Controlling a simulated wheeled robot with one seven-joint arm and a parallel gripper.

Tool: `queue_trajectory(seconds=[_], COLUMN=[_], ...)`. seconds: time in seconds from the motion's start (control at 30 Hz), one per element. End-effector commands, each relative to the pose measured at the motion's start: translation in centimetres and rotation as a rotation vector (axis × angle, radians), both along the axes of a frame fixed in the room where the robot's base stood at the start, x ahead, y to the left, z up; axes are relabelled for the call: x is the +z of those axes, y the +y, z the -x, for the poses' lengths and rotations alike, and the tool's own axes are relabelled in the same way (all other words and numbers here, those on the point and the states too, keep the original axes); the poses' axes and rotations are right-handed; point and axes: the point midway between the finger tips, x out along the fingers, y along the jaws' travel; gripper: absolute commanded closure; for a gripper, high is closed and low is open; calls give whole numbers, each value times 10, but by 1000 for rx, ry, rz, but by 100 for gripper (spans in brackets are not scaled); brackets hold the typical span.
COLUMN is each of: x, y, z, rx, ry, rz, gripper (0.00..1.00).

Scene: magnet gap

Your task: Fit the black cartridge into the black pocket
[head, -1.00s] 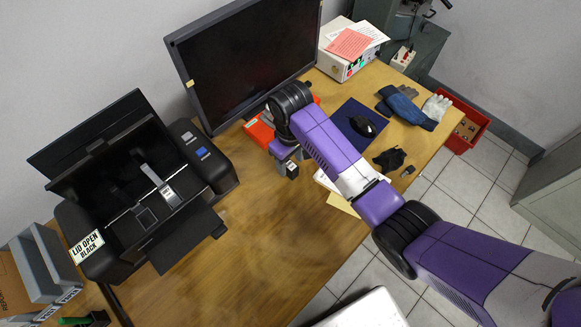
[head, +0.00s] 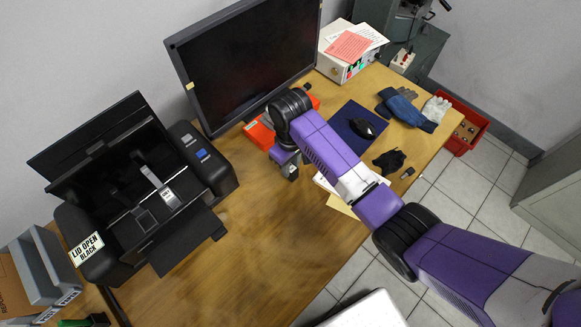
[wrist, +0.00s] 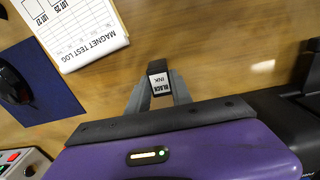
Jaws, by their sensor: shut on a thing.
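My gripper (head: 291,174) is shut on the black cartridge (wrist: 158,78), above the desk in front of the monitor. In the wrist view the cartridge sits between the grey fingertips, with a white label reading "BLACK INK". In the head view it is small and mostly hidden by the fingers. The black printer (head: 213,167) stands open at the left, with a sign reading "LID OPEN BLACK". Inside it are dark openings, one near the middle (head: 146,219); I cannot tell which is the black pocket. The gripper is well to the right of the printer, apart from it.
The monitor (head: 245,65) stands behind the gripper. A paper log (wrist: 75,30), a blue mat (head: 352,127) with a mouse, and gloves (head: 405,107) lie to the right. Grey trays (head: 35,262) stand far left. The wooden desk (head: 235,245) between printer and gripper is clear.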

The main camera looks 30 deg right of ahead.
Motion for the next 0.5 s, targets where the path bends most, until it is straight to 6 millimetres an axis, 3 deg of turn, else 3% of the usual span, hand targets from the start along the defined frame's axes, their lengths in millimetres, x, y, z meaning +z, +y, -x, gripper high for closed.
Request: queue_trajectory(seconds=[0.27, 0.5], x=[24, 80], y=[1, 0], z=[-1, -2], rx=[1, 1], ry=[-4, -6], rz=[0, 0], gripper=[100, 100])
